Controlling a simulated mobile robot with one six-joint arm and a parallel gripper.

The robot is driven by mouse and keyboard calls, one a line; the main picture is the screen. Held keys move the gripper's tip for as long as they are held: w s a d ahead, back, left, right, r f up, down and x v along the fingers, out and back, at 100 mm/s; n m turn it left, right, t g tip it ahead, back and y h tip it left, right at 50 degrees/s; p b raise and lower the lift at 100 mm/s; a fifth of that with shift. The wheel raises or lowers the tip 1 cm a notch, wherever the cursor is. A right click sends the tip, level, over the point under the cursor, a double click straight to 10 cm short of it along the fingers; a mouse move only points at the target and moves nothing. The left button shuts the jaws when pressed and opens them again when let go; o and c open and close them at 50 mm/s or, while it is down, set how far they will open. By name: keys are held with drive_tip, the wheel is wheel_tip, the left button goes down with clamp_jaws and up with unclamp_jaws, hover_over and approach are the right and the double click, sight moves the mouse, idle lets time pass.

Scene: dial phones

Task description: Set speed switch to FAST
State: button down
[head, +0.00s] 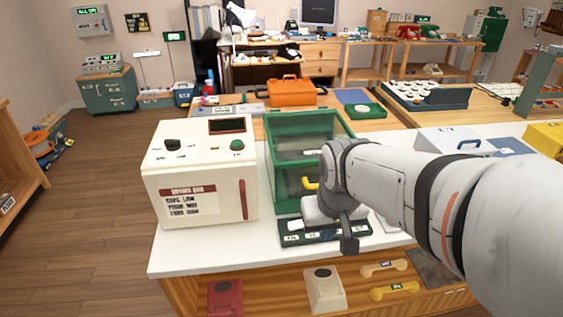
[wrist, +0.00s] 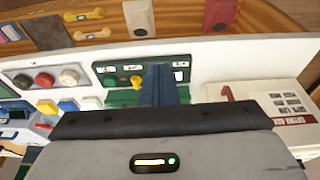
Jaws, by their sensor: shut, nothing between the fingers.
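A dark green panel (head: 325,232) with small white labels lies at the counter's front edge. In the wrist view, the panel (wrist: 181,64) appears upside down, with a yellow part (wrist: 137,82) in front of it. No lettering reading SPEED or FAST is legible, so I cannot tell which control is the speed switch. My gripper (head: 349,244) points down over the panel's right part; the head view does not show whether it touches. In the wrist view, my gripper (wrist: 158,84) is shut and empty, and its fingers hide the panel's middle.
A white box (head: 250,168) with a dark dial (head: 172,145), green button (head: 237,145) and red handle (head: 243,199) stands left. A green cabinet (head: 282,185) with a yellow handle (head: 311,183) stands behind the panel. White counter (head: 190,250) is clear at front left.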

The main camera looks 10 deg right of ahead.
drive_tip(key=p, duration=0.3)
hover_over(299, 224)
drive_tip(key=s, duration=0.3)
drive_tip(key=shift+d+f+t, duration=0.15)
drive_tip(key=shift+f+t, duration=0.15)
drive_tip(key=shift+f, duration=0.05)
drive_tip(key=shift+f, duration=0.1)
drive_tip(key=x, duration=0.8)
drive_tip(key=s+x, duration=0.1)
drive_tip(key=x, duration=0.3)
drive_tip(key=shift+w+d+f+p, duration=0.1)
drive_tip(key=shift+d+f+p, duration=0.2)
drive_tip(key=shift+d, duration=0.1)
drive_tip(key=shift+d+f, duration=0.1)
drive_tip(key=shift+f, duration=0.5)
